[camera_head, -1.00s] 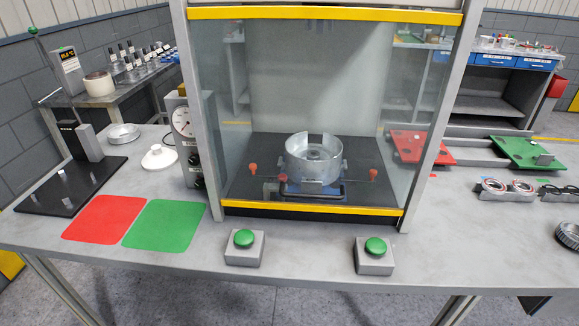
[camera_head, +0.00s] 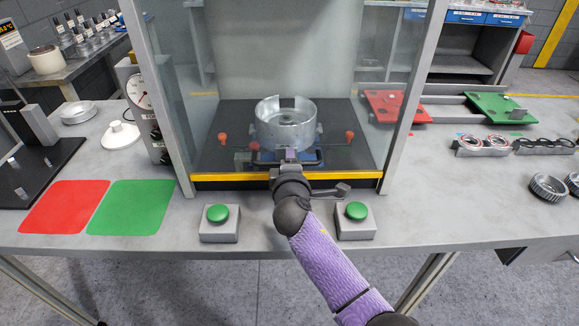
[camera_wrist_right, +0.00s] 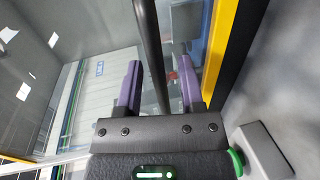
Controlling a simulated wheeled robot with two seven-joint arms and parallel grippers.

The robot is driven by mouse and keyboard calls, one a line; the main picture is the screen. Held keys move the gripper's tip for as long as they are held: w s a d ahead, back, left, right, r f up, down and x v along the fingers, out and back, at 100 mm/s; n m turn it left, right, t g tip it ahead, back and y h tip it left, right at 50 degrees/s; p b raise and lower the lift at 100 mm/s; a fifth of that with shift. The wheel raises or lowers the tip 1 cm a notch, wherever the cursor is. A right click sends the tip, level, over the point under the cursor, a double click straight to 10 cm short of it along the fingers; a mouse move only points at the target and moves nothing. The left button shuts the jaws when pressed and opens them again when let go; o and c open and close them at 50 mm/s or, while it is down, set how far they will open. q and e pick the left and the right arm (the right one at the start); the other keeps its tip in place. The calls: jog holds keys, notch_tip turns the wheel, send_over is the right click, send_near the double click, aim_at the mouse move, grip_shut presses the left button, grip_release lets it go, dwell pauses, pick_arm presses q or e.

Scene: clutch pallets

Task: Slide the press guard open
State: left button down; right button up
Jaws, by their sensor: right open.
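The press guard is a clear panel with a yellow lower bar (camera_head: 215,177), down across the front of the press. The bar also shows in the right wrist view (camera_wrist_right: 221,50). A dark handle (camera_head: 262,161) runs along the guard's front, just above the bar. My right gripper (camera_head: 289,155) is at the handle's middle. In the right wrist view, its purple fingers (camera_wrist_right: 160,68) are open, with the dark handle (camera_wrist_right: 152,50) passing between them, apparently not clamped. My left gripper is out of view.
A metal clutch housing (camera_head: 285,125) sits inside the press. Green-button boxes (camera_head: 220,226) (camera_head: 354,222) stand in front, one each side of my right arm. A gauge unit (camera_head: 140,95) is left of the press. Red (camera_head: 64,207) and green (camera_head: 131,208) mats lie at left.

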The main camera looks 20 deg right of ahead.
grip_shut()
dwell(1.5)
